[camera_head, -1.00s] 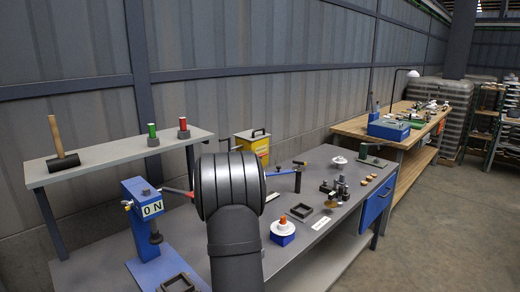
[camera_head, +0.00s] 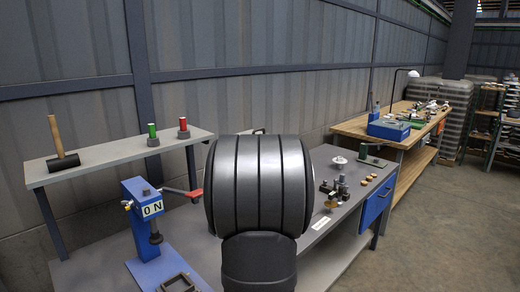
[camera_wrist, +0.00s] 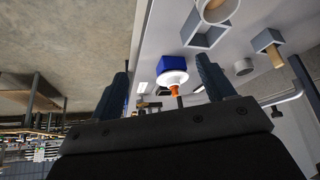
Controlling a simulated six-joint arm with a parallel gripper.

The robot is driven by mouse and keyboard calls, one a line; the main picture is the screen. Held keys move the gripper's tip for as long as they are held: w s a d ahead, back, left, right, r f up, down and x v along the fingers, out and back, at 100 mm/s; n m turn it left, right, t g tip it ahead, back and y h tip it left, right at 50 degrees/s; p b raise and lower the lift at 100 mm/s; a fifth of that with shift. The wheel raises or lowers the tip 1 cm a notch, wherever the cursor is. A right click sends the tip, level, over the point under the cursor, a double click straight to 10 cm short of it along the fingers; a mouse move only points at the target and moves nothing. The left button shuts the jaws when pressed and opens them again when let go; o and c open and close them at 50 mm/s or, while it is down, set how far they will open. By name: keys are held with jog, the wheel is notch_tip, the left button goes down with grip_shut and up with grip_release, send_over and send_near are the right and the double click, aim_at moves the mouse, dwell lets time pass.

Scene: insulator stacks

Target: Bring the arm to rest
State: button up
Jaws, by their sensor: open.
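My gripper (camera_wrist: 163,66) shows in the wrist view with its two dark fingers spread wide apart and nothing held between them. In the head view it is hidden behind my own thick dark arm link. Beyond the fingers in the wrist view, a blue block (camera_wrist: 175,62) carries a white disc (camera_wrist: 172,78) with an orange tip. The disc appears between the fingers in the picture, apart from both. In the head view this stack is hidden behind my arm.
The grey bench (camera_head: 350,215) holds a blue press (camera_head: 143,215) with a red-handled lever at left. A raised shelf (camera_head: 110,157) bears a mallet (camera_head: 60,150) and red and green pieces. Small parts stand at the bench's right. A wooden bench (camera_head: 360,127) stands farther back. Floor at right is clear.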

jog(key=s+a, duration=0.2)
jog(key=a, duration=0.9)
jog(key=s+a+m, duration=0.1)
jog(key=s+a, duration=0.1)
jog(key=a, duration=0.9)
jog(key=shift+s+f+h, duration=0.25)
jog(key=shift+f+h, duration=0.05)
jog(key=shift+f, duration=0.15)
